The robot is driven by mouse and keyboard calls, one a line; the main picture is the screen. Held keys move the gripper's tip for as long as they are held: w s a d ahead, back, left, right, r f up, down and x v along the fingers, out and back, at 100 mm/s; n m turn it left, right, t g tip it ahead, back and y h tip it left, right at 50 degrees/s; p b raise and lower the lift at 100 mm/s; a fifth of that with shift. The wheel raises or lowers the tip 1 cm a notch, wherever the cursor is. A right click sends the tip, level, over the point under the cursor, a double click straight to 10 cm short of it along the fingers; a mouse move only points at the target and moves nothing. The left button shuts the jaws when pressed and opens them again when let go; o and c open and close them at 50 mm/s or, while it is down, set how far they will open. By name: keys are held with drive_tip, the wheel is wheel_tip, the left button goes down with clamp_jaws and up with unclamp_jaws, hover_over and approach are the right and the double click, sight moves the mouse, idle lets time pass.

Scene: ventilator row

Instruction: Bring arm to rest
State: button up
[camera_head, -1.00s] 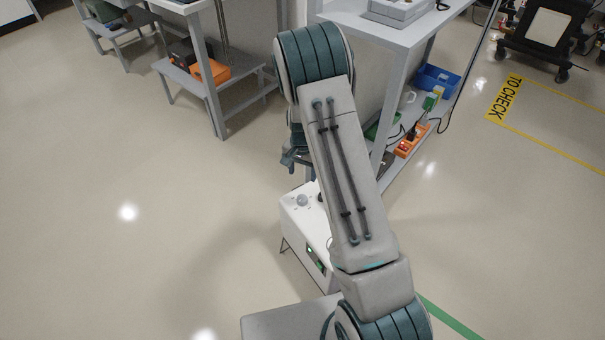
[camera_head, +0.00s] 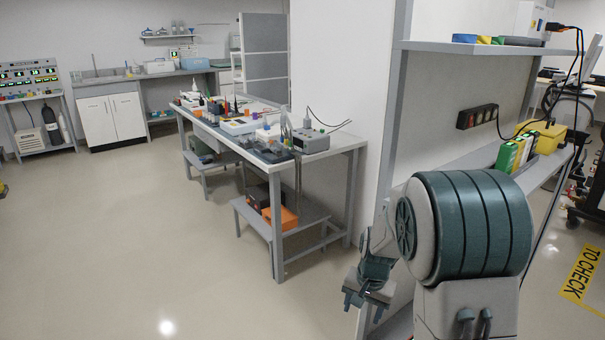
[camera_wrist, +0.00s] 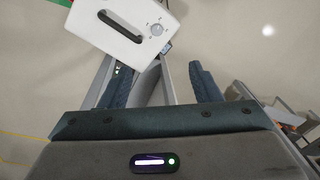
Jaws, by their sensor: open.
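My gripper (camera_head: 364,292) hangs at the left of my raised arm in the head view, over the floor and near the shelf unit's front post. In the wrist view my gripper (camera_wrist: 162,82) shows two dark teal fingers spread wide apart, with nothing between them gripped. A white box (camera_wrist: 135,35) with a black handle and a round knob lies beyond the fingertips, partly behind the left finger. It appears apart from the fingers.
A shelf unit (camera_head: 480,47) stands close behind my arm at the right, with a yellow case (camera_head: 545,137) on it. A workbench (camera_head: 345,144) crowded with instruments stands further back. Open floor (camera_head: 120,250) lies at left. A yellow floor sign (camera_head: 582,270) is far right.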

drive_tip(key=s+r+n+p, duration=0.1)
drive_tip(key=s+r+p, duration=0.4)
drive_tip(key=r, duration=0.5)
drive_tip(key=s+r+n+t+p, duration=0.1)
drive_tip(key=s+r+n+p, duration=0.1)
drive_tip(key=s+r+p, duration=0.3)
drive_tip(key=s+r+n+t+p, duration=0.1)
drive_tip(key=s+r+p, duration=0.4)
drive_tip(key=s+r, duration=0.6)
wheel_tip(320, 180, up, 4)
drive_tip(key=shift+d+r+n+h+p, duration=0.2)
drive_tip(key=shift+r+n+h+p, duration=0.1)
drive_tip(key=shift+n, duration=0.2)
